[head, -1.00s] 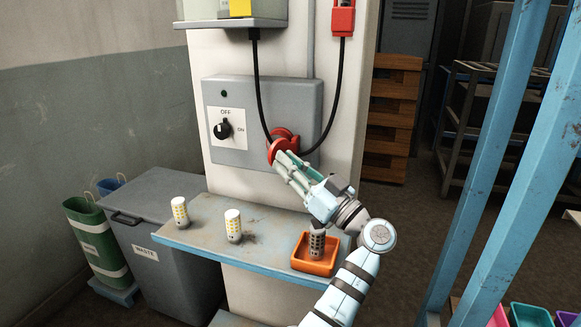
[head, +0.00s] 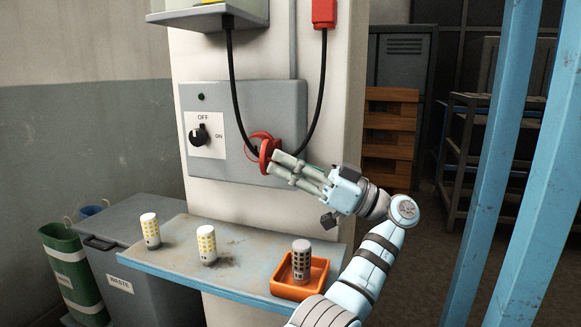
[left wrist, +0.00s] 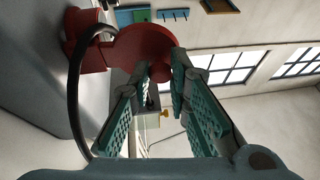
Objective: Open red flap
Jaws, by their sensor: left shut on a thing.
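The red flap (head: 266,157) is a round red lid on the front of the grey switch panel, and it stands out from the panel at an angle. A red ring (head: 262,135) shows behind it. My left gripper (head: 276,164) has its fingertips at the flap's right edge and is shut on it. In the left wrist view the flap (left wrist: 140,45) is a dark red disc at the far end of my two green fingers (left wrist: 160,74). The fingers hide part of the flap and its hinge. My right gripper is not in view.
The grey panel (head: 225,165) has a black knob at its left. Black cables (head: 239,105) hang close to the flap. Below, a shelf (head: 180,262) holds two white-and-yellow cylinders and an orange tray (head: 318,280) with a dark-patterned cylinder. A blue post (head: 492,150) stands right.

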